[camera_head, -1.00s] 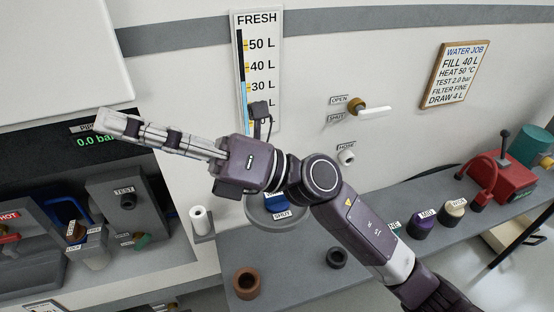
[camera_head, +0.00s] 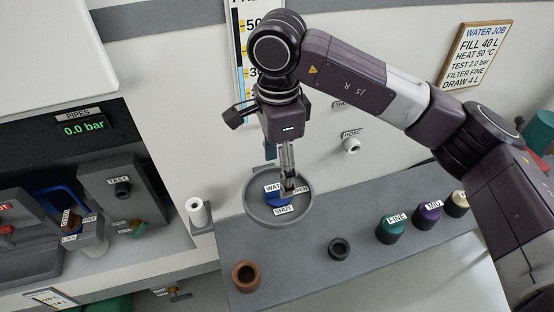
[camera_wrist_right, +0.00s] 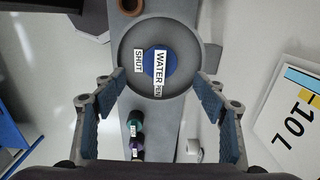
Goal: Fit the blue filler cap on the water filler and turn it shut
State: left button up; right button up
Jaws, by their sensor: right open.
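The blue filler cap (camera_head: 271,200) sits in the middle of a round grey filler dish (camera_head: 251,209) on the wall side of the grey shelf. A WATER label lies across it, and SHUT and OPEN labels are beside it. My right gripper (camera_head: 289,188) points down over the dish and partly hides the cap. In the right wrist view the cap (camera_wrist_right: 172,66) lies between the spread, empty fingers (camera_wrist_right: 160,78), with space on both sides. Whether the cap is seated on the filler cannot be told. My left gripper is not in view.
A brown ring (camera_head: 245,277) and a black ring (camera_head: 339,248) stand on the grey shelf (camera_head: 290,262). Labelled teal (camera_head: 391,230) and purple (camera_head: 428,216) filters stand to the right. A white cylinder (camera_head: 198,213) is left of the dish. The FRESH gauge (camera_head: 240,60) hangs behind my arm.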

aim_at(278, 186)
notch_tip(278, 186, down, 5)
jog(key=shift+f+p, duration=0.1)
jog(key=shift+p, duration=0.75)
jog(key=shift+f, duration=0.7)
jog(key=shift+c, duration=0.6)
grip_shut()
jog(key=shift+f+m+b, duration=0.1)
jog(key=shift+m+b, duration=0.4)
jog(key=shift+m, duration=0.4)
jog(key=m+b, duration=0.1)
jog(key=m, duration=0.2)
jog(key=shift+m, duration=0.3)
jog(key=shift+m+b, duration=0.35)
jog(key=shift+m, duration=0.45)
